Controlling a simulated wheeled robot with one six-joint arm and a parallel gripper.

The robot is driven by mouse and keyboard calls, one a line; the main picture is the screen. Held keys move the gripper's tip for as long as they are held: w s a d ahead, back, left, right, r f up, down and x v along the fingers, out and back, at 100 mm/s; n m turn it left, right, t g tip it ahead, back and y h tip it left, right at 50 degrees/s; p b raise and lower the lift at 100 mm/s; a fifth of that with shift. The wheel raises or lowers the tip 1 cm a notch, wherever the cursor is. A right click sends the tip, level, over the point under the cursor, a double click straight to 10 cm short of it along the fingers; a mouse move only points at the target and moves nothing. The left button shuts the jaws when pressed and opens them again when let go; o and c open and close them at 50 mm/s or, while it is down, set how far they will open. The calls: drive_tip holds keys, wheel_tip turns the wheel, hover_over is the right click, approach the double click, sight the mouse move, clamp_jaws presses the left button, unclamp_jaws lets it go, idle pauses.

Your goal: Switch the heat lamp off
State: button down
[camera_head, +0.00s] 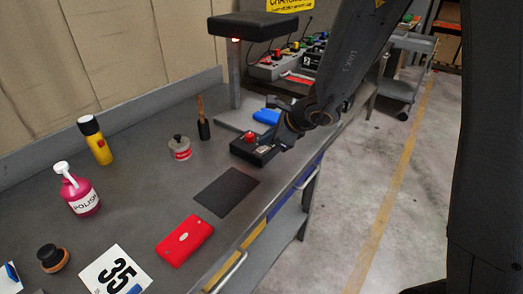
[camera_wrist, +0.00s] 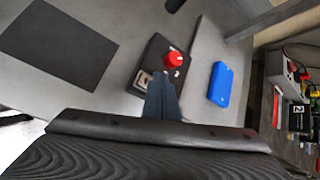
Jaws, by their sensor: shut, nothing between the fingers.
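The heat lamp (camera_head: 258,25) has a flat black head on a grey post, with a small red glow under its left edge. A black control box (camera_head: 240,150) stands in front of its base, with a red knob (camera_head: 249,136) on top. The wrist view shows the box (camera_wrist: 155,60), the red knob (camera_wrist: 174,60) and a pale-framed switch (camera_wrist: 143,80) on it. My gripper (camera_head: 277,143) is at the box's right side in the head view. Its shut fingers (camera_wrist: 160,82) point at the box beside the switch and hold nothing; whether they touch it, I cannot tell.
A blue block (camera_head: 266,117) lies on the lamp's base, close to my gripper. A dark mat (camera_head: 227,192), red case (camera_head: 185,240), tin (camera_head: 180,149) and brush (camera_head: 203,120) are on the bench. A cart (camera_head: 405,88) stands beyond; the floor aisle at right is clear.

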sight(267, 152)
drive_tip(key=shift+s+f+b, duration=0.15)
drive_tip(key=shift+f+b, duration=0.5)
drive_tip(key=shift+b, duration=0.35)
idle(0.6)
drive_tip(key=shift+r, duration=0.1)
drive_tip(key=shift+w+r+p, duration=0.2)
drive_tip(key=shift+r+p, duration=0.1)
drive_tip(key=shift+r, duration=0.15)
drive_tip(key=shift+r, duration=0.1)
drive_tip(key=r+p, duration=0.4)
drive_tip(key=shift+w+d+r, duration=0.25)
drive_tip(key=shift+r, duration=0.15)
idle(0.4)
